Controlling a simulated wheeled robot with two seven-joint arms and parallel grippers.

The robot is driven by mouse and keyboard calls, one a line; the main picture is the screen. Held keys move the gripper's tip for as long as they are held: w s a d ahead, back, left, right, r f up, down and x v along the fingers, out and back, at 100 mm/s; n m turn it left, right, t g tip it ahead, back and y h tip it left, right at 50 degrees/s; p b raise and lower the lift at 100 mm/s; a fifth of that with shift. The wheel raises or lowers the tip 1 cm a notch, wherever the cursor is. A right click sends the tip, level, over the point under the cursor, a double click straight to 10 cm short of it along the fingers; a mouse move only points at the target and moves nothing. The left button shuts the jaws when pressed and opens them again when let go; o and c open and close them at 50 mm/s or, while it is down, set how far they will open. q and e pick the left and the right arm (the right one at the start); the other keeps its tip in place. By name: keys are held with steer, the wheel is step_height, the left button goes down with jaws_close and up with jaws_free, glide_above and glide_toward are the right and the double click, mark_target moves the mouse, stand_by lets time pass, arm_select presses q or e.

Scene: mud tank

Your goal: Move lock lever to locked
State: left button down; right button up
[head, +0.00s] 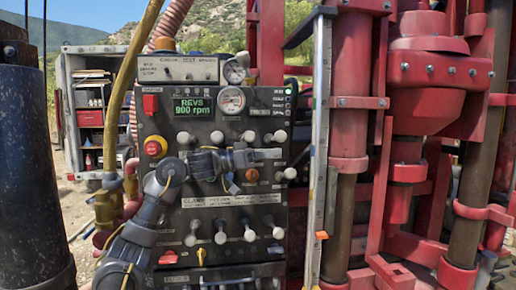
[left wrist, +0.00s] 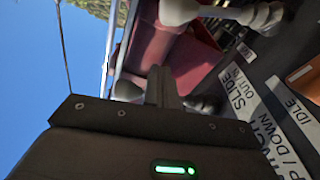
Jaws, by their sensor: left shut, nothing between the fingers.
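The control panel (head: 215,135) stands upright in front of me with several pale-knobbed levers. No label I can read marks the lock lever, so I cannot tell which one it is. A pale-knobbed lever (head: 289,173) stands out at the panel's right edge, and a yellow lever (head: 201,255) is low on the panel. My left gripper (head: 252,157) is in front of the panel's middle, below the upper lever row. It is shut and empty. In the left wrist view its dark fingers (left wrist: 162,86) are together, close to pale knobs (left wrist: 127,90). My right gripper is out of view.
A red stop button (head: 155,146) and an orange knob (head: 252,175) are on the panel. Another lever row (head: 220,237) lies below my arm. A metal rail (head: 319,140) and red drill frame (head: 350,120) stand to the right. Hoses (head: 135,70) run along the left.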

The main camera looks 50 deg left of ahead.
mark_target(286, 176)
arm_select(q)
steer(key=w+d+p, duration=0.1)
steer(key=w+d+f+p, duration=0.1)
steer(key=w, duration=0.1)
steer(key=shift+w+d+f, duration=0.1)
steer(key=shift+w+d, duration=0.1)
steer(key=shift+d, duration=0.2)
steer(key=shift+s+a+f+p, duration=0.1)
steer(key=shift+s+f+p, duration=0.1)
steer(key=shift+f, duration=0.35)
steer(key=shift+s+f+p, duration=0.1)
steer(key=shift+s+f, duration=0.1)
steer(key=shift+f, duration=0.3)
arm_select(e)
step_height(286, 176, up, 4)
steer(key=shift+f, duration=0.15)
arm_select(q)
steer(key=shift+s, duration=0.1)
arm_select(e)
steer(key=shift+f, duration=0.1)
